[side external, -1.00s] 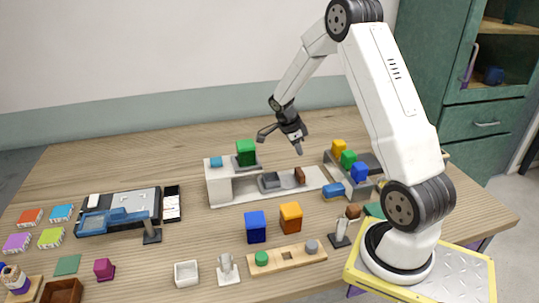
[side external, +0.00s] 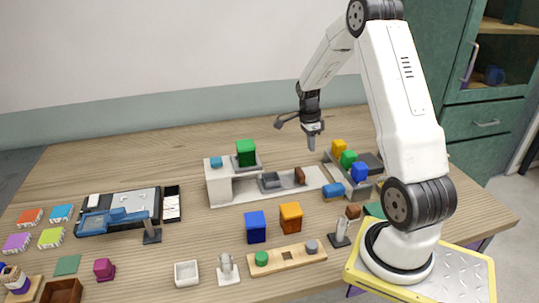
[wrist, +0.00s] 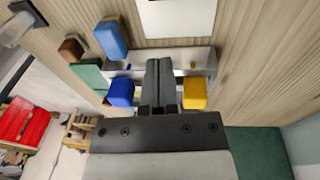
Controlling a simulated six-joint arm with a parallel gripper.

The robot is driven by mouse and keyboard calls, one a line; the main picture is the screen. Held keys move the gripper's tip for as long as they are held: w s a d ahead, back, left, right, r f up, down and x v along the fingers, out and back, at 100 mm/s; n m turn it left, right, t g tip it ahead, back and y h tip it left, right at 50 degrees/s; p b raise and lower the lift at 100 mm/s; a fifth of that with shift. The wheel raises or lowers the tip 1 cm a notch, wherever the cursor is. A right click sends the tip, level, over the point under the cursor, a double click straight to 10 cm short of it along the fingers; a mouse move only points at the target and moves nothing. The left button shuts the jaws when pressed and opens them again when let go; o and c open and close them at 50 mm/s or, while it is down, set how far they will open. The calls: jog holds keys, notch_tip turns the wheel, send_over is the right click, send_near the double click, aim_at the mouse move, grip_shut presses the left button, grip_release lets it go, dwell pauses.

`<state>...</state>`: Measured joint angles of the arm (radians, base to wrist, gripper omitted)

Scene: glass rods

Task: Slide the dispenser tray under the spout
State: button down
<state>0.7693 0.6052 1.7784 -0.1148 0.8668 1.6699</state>
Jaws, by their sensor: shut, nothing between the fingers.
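The white dispenser (side external: 232,189) stands mid-table, with a raised block at its left and a long low base to the right. A green block (side external: 246,152) sits on a grey plate on top of it. The small grey tray (side external: 270,181) lies on the low base, close to the raised part. A brown upright piece (side external: 299,176) stands further right on the base. The spout cannot be made out. My gripper (side external: 312,144) is shut, empty and pointing down, in the air above and right of the dispenser. In the wrist view its fingers (wrist: 160,75) are together.
A grey bin (side external: 368,193) with yellow (side external: 339,146), green (side external: 348,158) and blue (side external: 359,173) cubes stands right of the dispenser. A blue block (side external: 255,227) and an orange block (side external: 291,217) stand in front. Bare table lies behind the dispenser.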

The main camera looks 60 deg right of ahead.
aim_at(283, 181)
jog(key=s+d+t+y, duration=0.1)
jog(key=s+d+t, duration=0.2)
jog(key=s+d, duration=0.1)
jog(key=shift+d+r+t+y, duration=0.15)
jog(key=shift+d+t+y, duration=0.2)
jog(key=shift+d, duration=0.4)
jog(key=x, duration=1)
jog(key=shift+a, duration=0.15)
jog(key=shift+w+a, duration=0.75)
jog(key=shift+w, duration=0.05)
jog(key=shift+w+a, duration=0.6)
jog(key=w+a, duration=0.6)
jog(key=shift+a, duration=0.1)
